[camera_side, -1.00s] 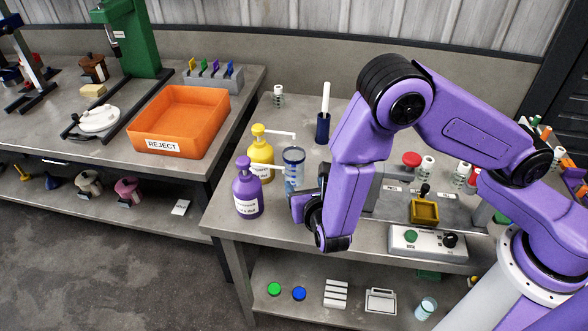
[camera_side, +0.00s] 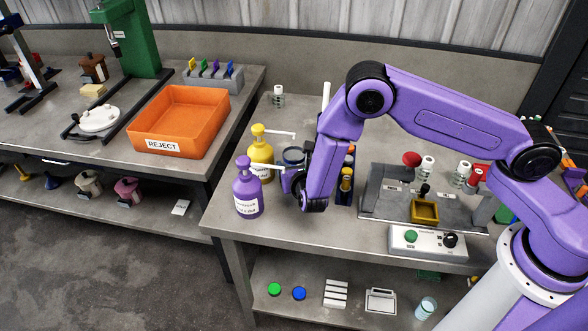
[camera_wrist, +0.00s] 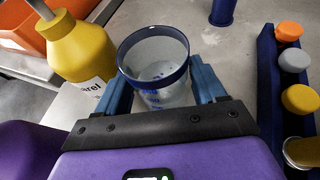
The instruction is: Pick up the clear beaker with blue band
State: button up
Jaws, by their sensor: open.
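The clear beaker with a blue band (camera_wrist: 158,82) stands upright on the table, with a dark blue rim and blue marks on its wall. In the wrist view my gripper (camera_wrist: 160,88) is open, with one blue finger on each side of the beaker. I cannot tell whether either finger touches it. In the side view only the beaker's upper part (camera_side: 293,156) shows, next to the yellow pump bottle. My arm and gripper (camera_side: 291,178) hide the rest.
A yellow pump bottle (camera_side: 261,150) and a purple pump bottle (camera_side: 248,190) stand close on the left. A blue rack (camera_wrist: 268,80) with capped vials is on the right. An orange REJECT bin (camera_side: 180,118) is on the other table.

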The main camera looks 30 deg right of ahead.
jog(key=shift+w+d+f, duration=0.2)
jog(key=shift+w, duration=0.25)
jog(key=c, duration=0.9)
jog(key=shift+r, duration=0.1)
jog(key=shift+c, duration=0.2)
